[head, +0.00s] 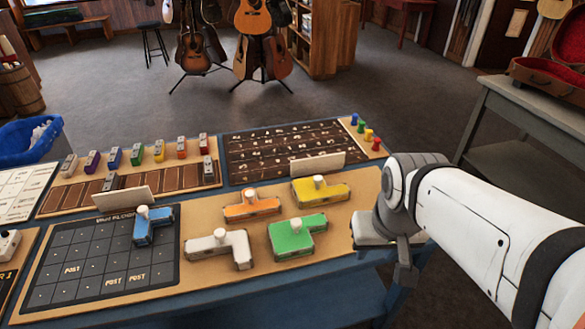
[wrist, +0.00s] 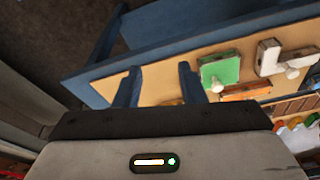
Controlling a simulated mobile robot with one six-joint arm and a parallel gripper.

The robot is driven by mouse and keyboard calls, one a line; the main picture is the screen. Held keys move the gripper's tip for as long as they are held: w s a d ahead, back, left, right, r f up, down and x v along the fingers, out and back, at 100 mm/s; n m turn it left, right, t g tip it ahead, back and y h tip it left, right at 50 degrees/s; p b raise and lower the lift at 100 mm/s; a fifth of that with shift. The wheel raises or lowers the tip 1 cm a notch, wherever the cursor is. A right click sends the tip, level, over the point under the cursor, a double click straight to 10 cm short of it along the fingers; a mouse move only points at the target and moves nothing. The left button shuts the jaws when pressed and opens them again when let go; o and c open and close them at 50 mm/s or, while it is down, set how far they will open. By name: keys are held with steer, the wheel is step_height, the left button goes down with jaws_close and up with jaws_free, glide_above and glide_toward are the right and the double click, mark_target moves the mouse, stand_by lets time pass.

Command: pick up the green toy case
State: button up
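The green toy case (head: 292,238) is a flat, stepped block with a white knob on top. It lies on the tan board (head: 205,285) near the table's front edge, and it also shows in the wrist view (wrist: 222,70), just beside one finger. My gripper (wrist: 158,85) is open, with its two blue fingers apart and nothing between them but bare board. In the head view my arm comes in from the right and its end is right of the green case, partly hidden by the arm itself. The gripper and the case appear apart.
A white case (head: 218,248) lies left of the green one. Orange (head: 252,207) and yellow (head: 320,190) cases lie behind it, and a blue case (head: 153,226) stands on the dark grid mat (head: 100,262). Small cards stand upright behind. The table's front edge is close.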

steer(key=shift+o, duration=1)
steer(key=shift+d+f, duration=0.1)
steer(key=shift+f, duration=0.05)
steer(key=shift+o, duration=0.7)
steer(key=f+n+h, duration=0.1)
steer(key=n, duration=0.1)
steer(key=f+n+g+h+b, duration=0.1)
steer(key=f, duration=0.1)
steer(key=w+f+n+h, duration=0.1)
steer(key=n, duration=0.1)
steer(key=shift+w+d+f+n+g+b, duration=0.1)
steer(key=shift+d+f+n+g+b, duration=0.1)
steer(key=shift+f+n+g+b, duration=0.15)
steer(key=n+t+h+b, duration=0.4)
steer(key=n+t, duration=0.7)
steer(key=n, duration=1.3)
glide_toward(299, 221)
steer(key=w+f, duration=0.2)
steer(key=w, duration=0.1)
steer(key=shift+w+d+f, duration=0.25)
steer(key=shift+d+f, duration=0.1)
steer(key=shift+x, duration=0.9)
steer(key=shift+d+x, duration=0.15)
steer(key=shift+x, duration=1.3)
steer(key=shift+d+x, duration=0.15)
steer(key=shift+x, duration=1.25)
